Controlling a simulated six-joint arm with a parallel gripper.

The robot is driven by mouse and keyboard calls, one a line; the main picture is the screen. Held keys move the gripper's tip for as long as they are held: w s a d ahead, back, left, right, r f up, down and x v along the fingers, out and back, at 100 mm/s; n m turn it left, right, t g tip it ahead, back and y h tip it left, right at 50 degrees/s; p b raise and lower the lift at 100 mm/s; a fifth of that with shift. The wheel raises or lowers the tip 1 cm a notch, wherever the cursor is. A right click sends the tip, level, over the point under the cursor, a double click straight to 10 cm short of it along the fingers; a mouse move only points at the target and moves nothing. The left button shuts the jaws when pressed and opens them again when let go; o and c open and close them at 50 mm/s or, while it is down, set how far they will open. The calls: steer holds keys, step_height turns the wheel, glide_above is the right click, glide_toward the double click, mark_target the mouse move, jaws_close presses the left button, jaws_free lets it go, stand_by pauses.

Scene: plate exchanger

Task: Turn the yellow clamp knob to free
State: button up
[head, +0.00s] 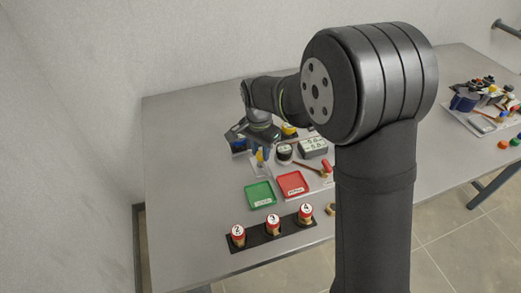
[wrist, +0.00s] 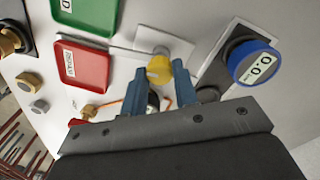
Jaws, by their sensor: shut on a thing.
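The yellow clamp knob (wrist: 160,70) sits between the tips of the two blue fingers of my gripper (wrist: 161,78) in the wrist view. My gripper is shut on it, with one finger on each side. In the head view my gripper (head: 263,155) points down at the plate assembly, and a small patch of the yellow knob (head: 259,158) shows at its fingers. The knob's markings and its turn angle cannot be read.
A green tray (head: 259,195) and a red tray (head: 291,184) lie in front of the assembly. A black rack (head: 250,241) holds numbered red-topped pieces. A blue-rimmed gauge (wrist: 253,62) stands close to the right finger. The table's left side is clear.

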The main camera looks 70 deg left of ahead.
mark_target(259, 152)
steer(key=shift+m, duration=0.6)
steer(key=o, duration=1)
step_height(259, 152, up, 18)
steer(key=shift+s+a+f, duration=0.15)
steer(key=shift+a+f, duration=0.1)
steer(key=shift+a, duration=0.1)
steer(key=f, duration=1.7)
steer(key=shift+d+f, duration=0.25)
steer(key=shift+d, duration=0.1)
